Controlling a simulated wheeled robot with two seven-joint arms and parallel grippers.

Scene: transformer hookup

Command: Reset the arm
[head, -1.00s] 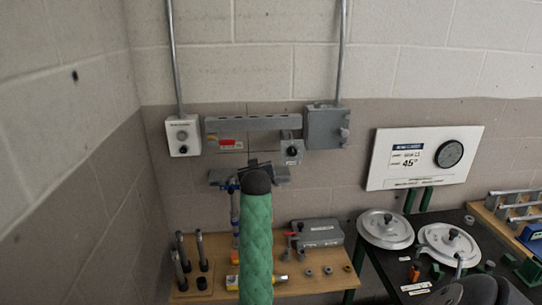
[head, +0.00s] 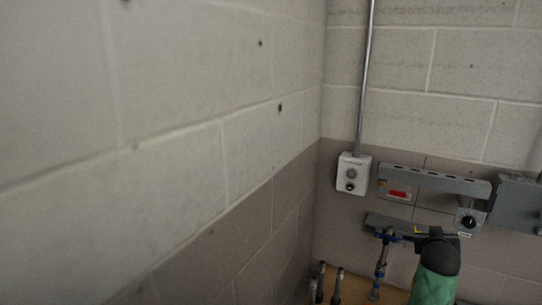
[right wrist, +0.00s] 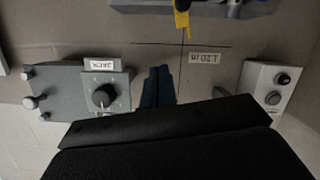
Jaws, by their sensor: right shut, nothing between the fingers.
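My right gripper (right wrist: 157,88) is shut and empty in the right wrist view. Its dark blue fingertips lie together in front of the wall, between a grey box with a black knob (right wrist: 104,97) and a white button box (right wrist: 266,88). In the head view my green-sleeved arm with its black end (head: 437,260) rises at the lower right, in front of the wall fixtures. The fingertips cannot be made out there. My left gripper is not in view.
In the head view a white button box (head: 353,173) sits under a conduit (head: 364,80). A grey slotted rail (head: 432,180) and a grey box (head: 515,203) are to its right. Several dark rods stand at the bottom (head: 337,285). A bare block wall fills the left.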

